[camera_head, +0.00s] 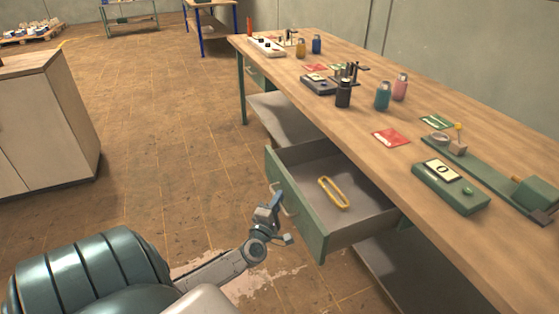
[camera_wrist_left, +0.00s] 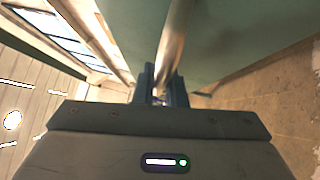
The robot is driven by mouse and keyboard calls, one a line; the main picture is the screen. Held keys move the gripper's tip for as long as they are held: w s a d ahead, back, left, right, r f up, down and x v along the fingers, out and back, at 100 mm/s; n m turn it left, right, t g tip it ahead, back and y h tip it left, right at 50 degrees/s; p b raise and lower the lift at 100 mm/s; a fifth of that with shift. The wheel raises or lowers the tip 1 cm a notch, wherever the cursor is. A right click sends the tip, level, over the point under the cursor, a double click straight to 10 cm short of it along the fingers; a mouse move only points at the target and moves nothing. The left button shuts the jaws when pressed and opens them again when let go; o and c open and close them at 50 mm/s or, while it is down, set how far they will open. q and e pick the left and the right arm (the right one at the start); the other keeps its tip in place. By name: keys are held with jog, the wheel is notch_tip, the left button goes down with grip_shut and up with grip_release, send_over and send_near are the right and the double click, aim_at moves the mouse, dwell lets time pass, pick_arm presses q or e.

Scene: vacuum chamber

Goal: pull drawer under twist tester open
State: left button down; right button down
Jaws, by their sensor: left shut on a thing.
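The green drawer (camera_head: 306,226) under the workbench stands pulled out, its grey inside showing. A yellow loop-shaped thing (camera_head: 333,192) lies in it. A long green device (camera_head: 497,177), which looks like the twist tester, sits on the bench above and to the right. My left gripper (camera_head: 274,197) is at the drawer's front, shut on its handle (camera_head: 288,203). In the left wrist view the handle (camera_wrist_left: 176,45) runs as a pale bar between the fingers (camera_wrist_left: 160,88), close to the green drawer front (camera_wrist_left: 225,40). My right gripper is not in view.
The wooden bench top (camera_head: 400,167) holds a green box with a display (camera_head: 451,187), red cards, bottles and small instruments. A lower grey shelf (camera_head: 285,118) runs underneath. A cabinet (camera_head: 45,130) stands at the left. The floor between cabinet and bench is clear.

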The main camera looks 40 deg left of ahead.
pick_arm(q)
jog(key=shift+f, duration=0.1)
jog(key=c, duration=1.5)
grip_release()
